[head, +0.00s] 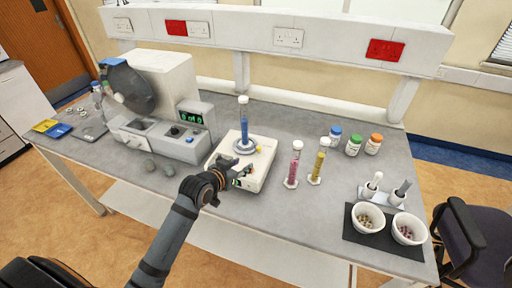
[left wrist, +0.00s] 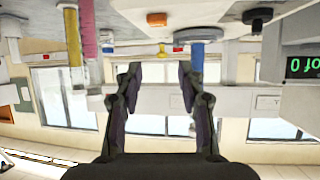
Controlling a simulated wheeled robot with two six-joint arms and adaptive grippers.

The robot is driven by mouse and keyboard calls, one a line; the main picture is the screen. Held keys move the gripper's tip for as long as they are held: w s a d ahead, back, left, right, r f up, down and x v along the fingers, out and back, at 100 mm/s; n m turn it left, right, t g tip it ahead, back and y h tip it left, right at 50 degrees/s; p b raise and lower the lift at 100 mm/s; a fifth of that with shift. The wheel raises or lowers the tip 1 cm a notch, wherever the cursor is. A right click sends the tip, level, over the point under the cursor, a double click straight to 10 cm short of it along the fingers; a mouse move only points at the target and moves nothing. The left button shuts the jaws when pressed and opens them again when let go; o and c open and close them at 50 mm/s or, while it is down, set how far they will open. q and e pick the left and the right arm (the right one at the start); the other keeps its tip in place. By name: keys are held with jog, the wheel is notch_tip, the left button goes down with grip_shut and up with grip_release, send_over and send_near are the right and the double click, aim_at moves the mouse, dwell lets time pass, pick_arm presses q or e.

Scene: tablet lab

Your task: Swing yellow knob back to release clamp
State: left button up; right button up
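A white shaker-like device (head: 256,176) stands on the grey bench, with a blue-filled cylinder (head: 243,120) upright on its round platform. A small yellow knob (head: 258,148) shows at the right of that platform; the left wrist view, which is upside down, shows a yellow knob (left wrist: 162,49) between and beyond the fingers. The blue cylinder (left wrist: 197,58) is beside it there. My left gripper (head: 231,166) is at the device's front; in the wrist view the gripper (left wrist: 160,72) has its fingers wide apart with nothing between them. The clamp's state is too small to tell. My right gripper is not in view.
A tablet machine (head: 160,90) with a green display stands to the left. Red (head: 294,165) and yellow (head: 319,163) cylinders stand right of the device. Capped bottles (head: 353,146) are behind; bowls (head: 368,217) on a black mat are at the right. The bench's front middle is clear.

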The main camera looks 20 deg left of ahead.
aim_at(259, 148)
pick_arm(q)
jog(key=shift+w+a+r+t, duration=0.1)
jog(key=shift+w+r+t, duration=0.3)
jog(key=shift+w+r, duration=0.55)
jog(key=shift+w, duration=0.35)
jog(key=p+x, duration=0.2)
jog(key=x, duration=0.7)
jog(key=shift+w+d+f, duration=0.15)
jog(key=shift+d+f, duration=0.05)
jog(key=shift+f, duration=0.05)
